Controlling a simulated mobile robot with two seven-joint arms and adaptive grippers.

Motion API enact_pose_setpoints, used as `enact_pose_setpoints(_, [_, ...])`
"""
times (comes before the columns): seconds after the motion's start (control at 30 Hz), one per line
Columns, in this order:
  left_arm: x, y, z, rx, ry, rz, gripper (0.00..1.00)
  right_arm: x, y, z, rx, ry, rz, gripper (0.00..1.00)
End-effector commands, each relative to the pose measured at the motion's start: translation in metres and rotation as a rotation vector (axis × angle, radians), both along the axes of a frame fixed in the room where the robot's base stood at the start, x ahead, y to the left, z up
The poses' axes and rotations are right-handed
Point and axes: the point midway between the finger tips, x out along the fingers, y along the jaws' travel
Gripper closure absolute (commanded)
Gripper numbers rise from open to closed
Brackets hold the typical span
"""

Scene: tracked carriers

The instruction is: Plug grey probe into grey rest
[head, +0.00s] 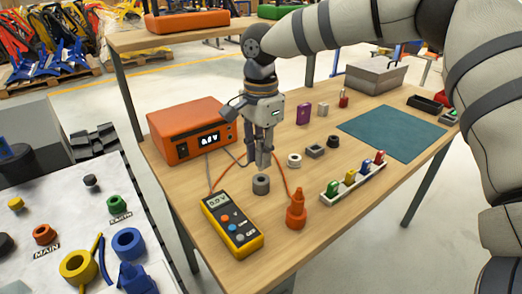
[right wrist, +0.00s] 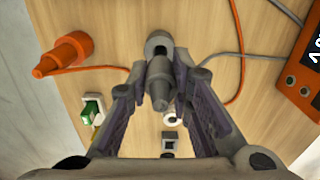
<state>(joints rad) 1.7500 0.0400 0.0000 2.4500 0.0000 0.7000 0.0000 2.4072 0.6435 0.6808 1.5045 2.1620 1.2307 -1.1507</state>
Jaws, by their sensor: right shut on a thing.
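The grey probe (head: 264,158) is held by my right gripper (head: 263,144), close above the grey rest (head: 261,186). In the head view a small gap shows between the probe's lower end and the rest. In the right wrist view the grey probe (right wrist: 159,82) sits between the two fingers of my right gripper (right wrist: 158,78). The round grey rest (right wrist: 158,40) shows just beyond it, its opening partly covered by the probe. My left gripper is not in view.
A yellow multimeter (head: 232,224) lies left of the rest, with cables nearby. An orange probe (head: 296,208) stands to the right. An orange power supply (head: 190,130) is behind left. A rack of coloured pieces (head: 353,182) and a teal mat (head: 393,132) lie farther right.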

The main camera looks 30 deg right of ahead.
Motion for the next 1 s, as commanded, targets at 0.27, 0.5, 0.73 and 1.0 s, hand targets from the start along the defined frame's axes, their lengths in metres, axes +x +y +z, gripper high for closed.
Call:
enact_pose_setpoints(0.27, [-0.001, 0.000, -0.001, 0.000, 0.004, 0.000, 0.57, 0.000, 0.000, -0.008, 0.001, 0.000, 0.000, 1.00])
enact_pose_setpoints(0.5, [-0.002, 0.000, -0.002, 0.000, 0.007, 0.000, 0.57, 0.000, 0.000, -0.013, 0.000, 0.001, 0.000, 1.00])
enact_pose_setpoints(0.73, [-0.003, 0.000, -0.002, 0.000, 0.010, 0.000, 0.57, 0.000, 0.000, -0.019, 0.001, 0.001, 0.000, 1.00])
enact_pose_setpoints(1.0, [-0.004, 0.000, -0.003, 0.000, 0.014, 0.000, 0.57, 0.000, 0.000, -0.026, 0.001, 0.001, -0.001, 1.00])
